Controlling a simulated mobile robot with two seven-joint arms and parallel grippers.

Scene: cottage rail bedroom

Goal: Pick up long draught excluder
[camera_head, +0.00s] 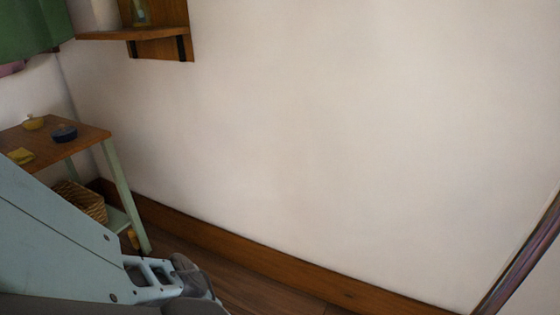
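I see no long draught excluder in the head view. Part of my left arm comes in from the lower left and ends in a grey joint near the bottom edge; no gripper fingers show on it. My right gripper is not in view either. Whatever lies on the floor behind my arm or below the picture's edge is hidden.
A wicker basket (80,201) sits below. A wall shelf (130,34) hangs above. A strip of wooden floor (223,282) is clear.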

